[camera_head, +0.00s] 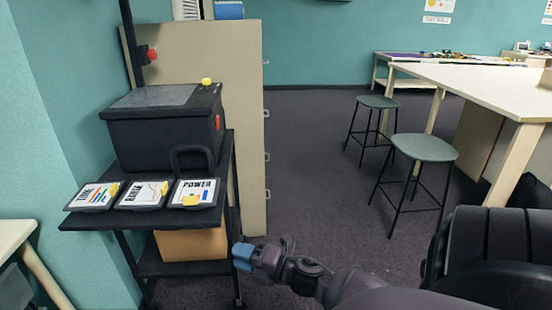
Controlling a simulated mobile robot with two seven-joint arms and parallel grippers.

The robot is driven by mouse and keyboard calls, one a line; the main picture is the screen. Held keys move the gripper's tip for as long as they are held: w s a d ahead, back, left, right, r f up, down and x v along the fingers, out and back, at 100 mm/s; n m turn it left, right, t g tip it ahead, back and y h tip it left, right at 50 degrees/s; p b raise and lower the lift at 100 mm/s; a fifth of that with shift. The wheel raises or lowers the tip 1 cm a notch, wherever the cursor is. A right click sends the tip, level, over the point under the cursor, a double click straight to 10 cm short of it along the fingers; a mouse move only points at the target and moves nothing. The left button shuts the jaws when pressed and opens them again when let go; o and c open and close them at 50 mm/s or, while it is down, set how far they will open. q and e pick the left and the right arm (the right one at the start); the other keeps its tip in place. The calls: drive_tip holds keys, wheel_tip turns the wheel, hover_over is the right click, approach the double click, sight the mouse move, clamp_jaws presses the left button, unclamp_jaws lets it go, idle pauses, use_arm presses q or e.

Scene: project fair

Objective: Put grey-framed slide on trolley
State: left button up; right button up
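A black trolley (76,222) stands at the left against the teal wall. Several slides could match by their dark grey or black frames: three lie in a row on its front top edge, labelled like TIME (95,196), a middle one (142,195) and POWER (194,193), each with a yellow tab. I cannot tell which frame is grey. My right gripper (243,256), with blue tips, is low beside the trolley's right side, apart from the slides. The gap between its fingers does not show clearly. My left gripper is out of view.
A black projector box (160,135) stands behind the slides. A cardboard box (190,244) is on the trolley's lower shelf. A tall beige cabinet (243,90) is behind. Two stools (424,147) and a long table (470,85) are right; the floor between is clear.

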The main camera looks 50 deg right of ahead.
use_arm(q)
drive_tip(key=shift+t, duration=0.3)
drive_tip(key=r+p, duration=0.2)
drive_tip(key=p, duration=0.1)
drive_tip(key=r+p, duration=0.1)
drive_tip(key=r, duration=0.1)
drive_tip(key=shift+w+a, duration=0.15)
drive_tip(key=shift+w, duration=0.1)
use_arm(e)
drive_tip(key=s+a+f+m+g+h, duration=0.2)
drive_tip(key=s+a+f+m+g, duration=0.1)
drive_tip(key=s+m, duration=0.6)
drive_tip(key=s+a+f+m+g+h, duration=0.3)
drive_tip(key=s+a+f+m, duration=0.2)
drive_tip(key=s+a+m, duration=0.2)
drive_tip(key=s+m, duration=0.2)
drive_tip(key=m, duration=0.2)
drive_tip(key=shift+a+f+m+g, duration=0.15)
drive_tip(key=shift+m+g, duration=0.15)
drive_tip(key=shift+m, duration=0.1)
